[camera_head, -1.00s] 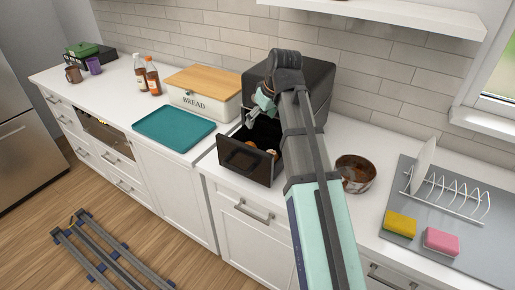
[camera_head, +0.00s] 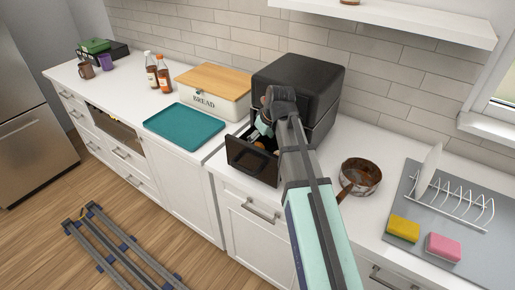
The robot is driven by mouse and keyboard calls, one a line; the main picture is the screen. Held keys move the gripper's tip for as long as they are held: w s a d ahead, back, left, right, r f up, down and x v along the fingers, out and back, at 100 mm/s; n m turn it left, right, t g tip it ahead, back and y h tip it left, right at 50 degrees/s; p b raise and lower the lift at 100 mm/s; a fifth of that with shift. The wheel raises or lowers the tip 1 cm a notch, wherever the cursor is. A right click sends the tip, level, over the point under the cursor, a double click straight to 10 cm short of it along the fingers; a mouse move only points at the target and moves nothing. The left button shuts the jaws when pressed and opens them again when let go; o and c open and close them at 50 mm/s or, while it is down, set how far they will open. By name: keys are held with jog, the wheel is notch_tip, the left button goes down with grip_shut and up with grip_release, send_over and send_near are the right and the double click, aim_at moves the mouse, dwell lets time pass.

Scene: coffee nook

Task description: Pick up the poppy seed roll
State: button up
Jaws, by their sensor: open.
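The black air fryer (camera_head: 300,85) has its front drawer (camera_head: 250,161) pulled out. Brown bread-like pieces (camera_head: 257,146) show inside the drawer, mostly hidden by the drawer front and my arm. I cannot tell which of them is the poppy seed roll. My gripper (camera_head: 259,136) points down at the drawer opening, just above or among these pieces. It is open. Its fingertips are largely hidden, and I cannot tell whether they touch a roll.
A teal tray (camera_head: 184,124) and a white bread box (camera_head: 215,98) with a wooden lid stand left of the drawer. A brown pan (camera_head: 361,178) stands to the right, near a dish rack (camera_head: 452,200) and two sponges. Brown bottles (camera_head: 157,72) stand further left.

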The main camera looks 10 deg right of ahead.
aim_at(259, 145)
jog(key=shift+p+x, duration=0.95)
jog(key=shift+x, duration=1.45)
jog(key=shift+s+f, duration=0.1)
jog(key=shift+s, duration=0.05)
jog(key=c, duration=1.2)
